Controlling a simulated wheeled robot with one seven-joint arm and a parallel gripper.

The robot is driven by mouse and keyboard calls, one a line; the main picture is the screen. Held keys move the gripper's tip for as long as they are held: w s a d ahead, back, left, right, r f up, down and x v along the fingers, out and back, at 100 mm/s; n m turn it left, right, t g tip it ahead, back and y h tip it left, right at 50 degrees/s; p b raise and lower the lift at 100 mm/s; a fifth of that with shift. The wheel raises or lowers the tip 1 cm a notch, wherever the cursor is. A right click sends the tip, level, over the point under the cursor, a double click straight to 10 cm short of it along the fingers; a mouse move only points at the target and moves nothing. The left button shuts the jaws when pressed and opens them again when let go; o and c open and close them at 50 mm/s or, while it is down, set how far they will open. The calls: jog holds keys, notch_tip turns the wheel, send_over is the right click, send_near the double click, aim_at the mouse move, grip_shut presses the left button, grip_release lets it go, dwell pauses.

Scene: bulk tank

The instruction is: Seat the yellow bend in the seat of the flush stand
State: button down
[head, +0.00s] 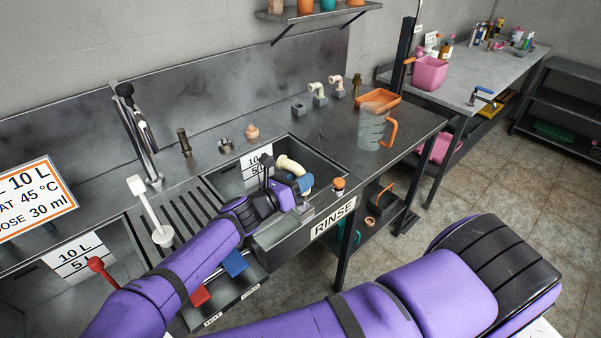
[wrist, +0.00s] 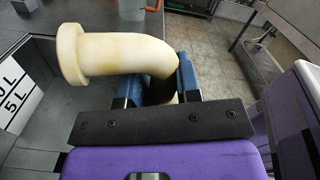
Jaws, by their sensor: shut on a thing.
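The yellow bend (head: 291,163) is a cream-yellow curved pipe with a flanged end. It also shows large in the wrist view (wrist: 120,54), its flange to the left. My gripper (head: 298,186) is shut on it, its blue fingers (wrist: 160,82) around the bend's right part, above the rinse sink. The bend's other end is hidden behind the fingers. What looks like the flush stand is a row of small grey blocks on the counter behind the sink. The left block (head: 299,109) appears empty. The others carry a pale green bend (head: 316,87) and a pink bend (head: 336,82).
The rinse sink (head: 330,176) lies under my gripper. A clear jug with an orange handle (head: 371,130) and an orange tray (head: 378,100) stand right of the blocks. A tap (head: 140,130) rises at left.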

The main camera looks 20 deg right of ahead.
jog(key=shift+f, duration=1.2)
jog(key=shift+f, duration=1.95)
dwell(1.1)
jog(key=c, duration=0.8)
grip_release()
jog(key=shift+o, duration=0.2)
jog(key=v, duration=1)
jog(key=shift+a, duration=0.4)
jog(key=shift+d+r, duration=0.1)
